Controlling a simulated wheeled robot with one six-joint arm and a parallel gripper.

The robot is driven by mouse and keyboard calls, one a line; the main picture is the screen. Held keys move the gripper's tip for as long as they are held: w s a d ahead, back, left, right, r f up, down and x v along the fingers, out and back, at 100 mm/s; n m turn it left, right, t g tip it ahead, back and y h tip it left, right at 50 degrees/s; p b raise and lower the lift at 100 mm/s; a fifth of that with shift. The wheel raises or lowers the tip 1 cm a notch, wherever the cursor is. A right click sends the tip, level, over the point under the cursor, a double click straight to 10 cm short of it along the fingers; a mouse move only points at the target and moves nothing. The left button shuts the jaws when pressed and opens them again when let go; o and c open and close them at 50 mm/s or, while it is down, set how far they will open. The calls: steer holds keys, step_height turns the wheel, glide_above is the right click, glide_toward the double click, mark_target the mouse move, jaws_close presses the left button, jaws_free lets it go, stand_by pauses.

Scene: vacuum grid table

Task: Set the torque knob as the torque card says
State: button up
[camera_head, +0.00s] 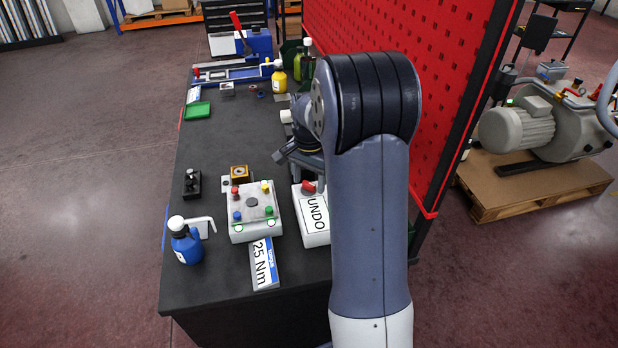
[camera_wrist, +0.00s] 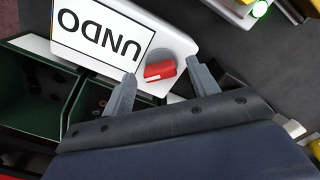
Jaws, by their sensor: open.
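The torque card (camera_head: 265,264) lies flat at the table's near edge and reads "25 Nm", with a blue strip along one side. A white box labelled "UNDO" (camera_head: 315,216) stands to its right. A red knob (camera_head: 308,187) sits on the box's far end; it also shows in the wrist view (camera_wrist: 160,71). I cannot tell any scale around this knob, nor see another clear torque dial. My gripper (camera_wrist: 161,74) is open, with one fingertip on each side of the red knob in that view. Contact cannot be told. My arm hides part of the table's right side.
A white fixture (camera_head: 243,233) with several coloured knobs stands left of the UNDO box. A blue bottle (camera_head: 186,246), a black device (camera_head: 192,186) and a brass block (camera_head: 239,174) stand nearby. Dark green bins (camera_wrist: 30,85) lie beside the box. A red pegboard (camera_head: 440,60) borders the right side.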

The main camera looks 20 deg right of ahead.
steer(key=c, duration=1)
steer(key=shift+n, duration=0.3)
steer(key=n, duration=0.3)
steer(key=shift+n, duration=0.4)
steer(key=shift+w+n, duration=0.1)
steer(key=shift+n, duration=2)
steer(key=o, duration=1)
